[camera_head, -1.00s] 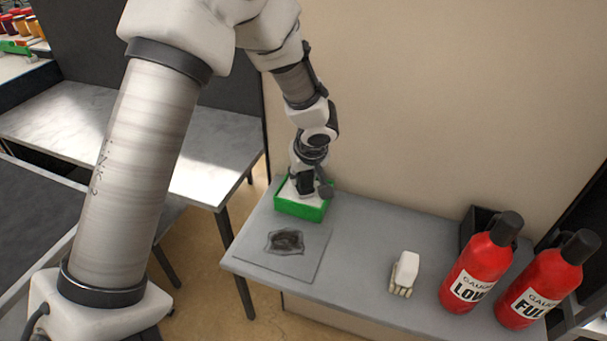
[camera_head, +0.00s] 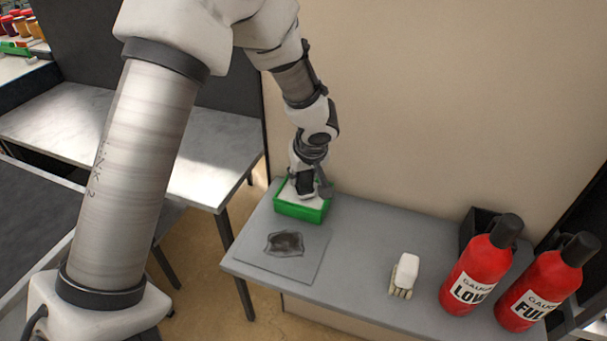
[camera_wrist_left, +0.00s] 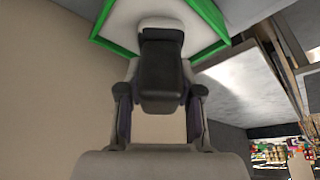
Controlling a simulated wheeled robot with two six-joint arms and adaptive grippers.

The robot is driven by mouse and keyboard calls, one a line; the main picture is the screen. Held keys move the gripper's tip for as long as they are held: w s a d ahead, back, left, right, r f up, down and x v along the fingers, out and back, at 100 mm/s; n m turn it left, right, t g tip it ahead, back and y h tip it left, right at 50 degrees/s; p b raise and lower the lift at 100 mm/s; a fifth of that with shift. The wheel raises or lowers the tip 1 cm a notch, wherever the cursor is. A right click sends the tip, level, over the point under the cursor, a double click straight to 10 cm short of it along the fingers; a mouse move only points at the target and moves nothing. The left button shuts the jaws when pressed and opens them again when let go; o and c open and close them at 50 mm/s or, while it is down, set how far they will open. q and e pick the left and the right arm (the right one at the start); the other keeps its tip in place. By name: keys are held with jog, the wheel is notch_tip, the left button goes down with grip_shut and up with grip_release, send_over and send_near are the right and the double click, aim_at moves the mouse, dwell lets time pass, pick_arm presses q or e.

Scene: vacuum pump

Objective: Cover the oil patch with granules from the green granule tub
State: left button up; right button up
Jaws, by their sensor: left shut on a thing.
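The green granule tub (camera_head: 301,209) stands at the back left of the grey bench, with pale granules inside. My left gripper (camera_head: 308,187) is down at the tub's opening. In the left wrist view the gripper is shut on a dark handle (camera_wrist_left: 162,70), which looks like that of a scoop. The handle's far end meets a light grey part over the pale granules; the rest of it is hidden. The dark oil patch (camera_head: 285,243) lies uncovered on a flat grey plate in front of the tub. My right gripper is out of view.
A small white object with a beige, ridged base (camera_head: 404,275) stands mid-bench. Two red cylinders, marked LOW (camera_head: 477,268) and FULL (camera_head: 543,284), stand at the right by a dark box (camera_head: 476,226). The wall is close behind the tub. Bench space between tub and white object is clear.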

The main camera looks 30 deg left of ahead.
pick_arm(q)
jog(key=shift+r+p, duration=1.55)
jog(key=shift+r, duration=1.65)
jog(key=d+f+m+h, duration=0.1)
jog(key=d+f+m, duration=0.1)
jog(key=d+m, duration=0.1)
jog(key=d+f+m+t+h, duration=0.1)
jog(key=d+f+m, duration=0.2)
jog(key=d, duration=0.3)
jog(key=w+d+f+m+h, duration=0.1)
jog(key=d+f+m, duration=0.1)
jog(key=d+m, duration=0.2)
jog(key=shift+w+d+f+t, duration=0.1)
jog(key=shift+d+f+t, duration=0.15)
jog(key=shift+d+t, duration=0.2)
jog(key=shift+d+f, duration=0.15)
jog(key=shift+d, duration=0.25)
jog(key=shift+s+a+m, duration=0.15)
jog(key=shift+s+m, duration=0.05)
jog(key=shift+m, duration=0.1)
